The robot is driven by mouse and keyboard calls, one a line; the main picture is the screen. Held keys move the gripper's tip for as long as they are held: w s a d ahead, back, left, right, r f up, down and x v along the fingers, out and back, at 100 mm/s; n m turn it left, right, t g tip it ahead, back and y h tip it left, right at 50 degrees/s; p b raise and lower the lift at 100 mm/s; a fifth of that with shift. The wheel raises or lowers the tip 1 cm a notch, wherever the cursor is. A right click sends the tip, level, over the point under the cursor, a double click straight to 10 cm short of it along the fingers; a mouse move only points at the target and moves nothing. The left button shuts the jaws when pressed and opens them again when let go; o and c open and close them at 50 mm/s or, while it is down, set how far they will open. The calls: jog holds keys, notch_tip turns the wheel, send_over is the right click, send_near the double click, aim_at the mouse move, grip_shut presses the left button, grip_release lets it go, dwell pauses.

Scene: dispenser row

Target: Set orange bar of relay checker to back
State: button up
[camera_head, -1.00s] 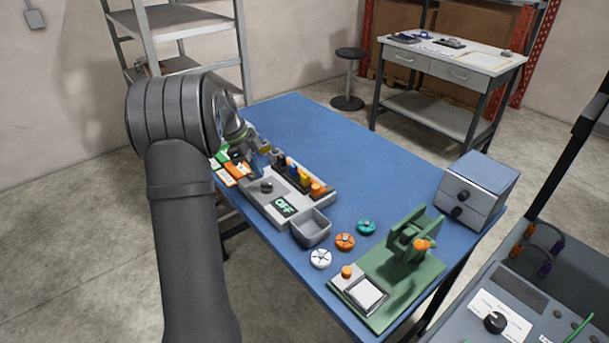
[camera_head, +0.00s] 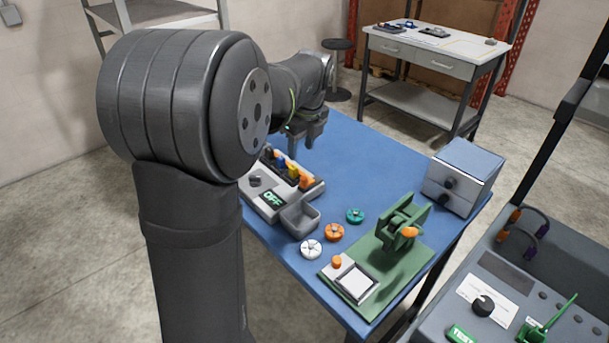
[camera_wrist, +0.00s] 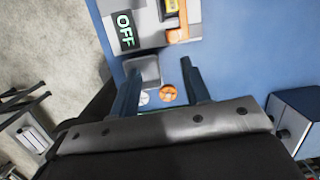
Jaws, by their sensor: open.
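A grey device (camera_head: 268,204) with a green "OFF" display sits on the blue table. It has a row of coloured bars, including blue, yellow and an orange bar (camera_head: 306,181) at its near end; I read no name on it. In the wrist view the orange bar (camera_wrist: 178,35) is near the top, beside the "OFF" display (camera_wrist: 125,30). My gripper (camera_head: 302,150) is open and empty, pointing down above the table, just beyond the bars in the head view. In the wrist view its two fingers (camera_wrist: 161,76) stand apart with nothing between them. My arm hides part of the device's left side.
A grey bin (camera_head: 300,217) adjoins the device. White (camera_head: 311,248), orange (camera_head: 334,232) and teal (camera_head: 355,215) discs lie near it. A green fixture (camera_head: 385,262) and a grey drawer box (camera_head: 462,180) stand to the right. The table's far part (camera_head: 365,150) is clear.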

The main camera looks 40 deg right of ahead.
aim_at(304, 177)
jog(key=s+d+r+m+t, duration=0.1)
jog(key=s+r+m+t, duration=0.15)
jog(key=s+r, duration=0.2)
jog(key=x, duration=1.2)
jog(key=s+d+x, duration=0.1)
jog(key=x, duration=0.5)
jog(key=shift+s+f, duration=0.1)
jog(key=shift+f, duration=0.15)
jog(key=shift+d, duration=0.1)
grip_shut()
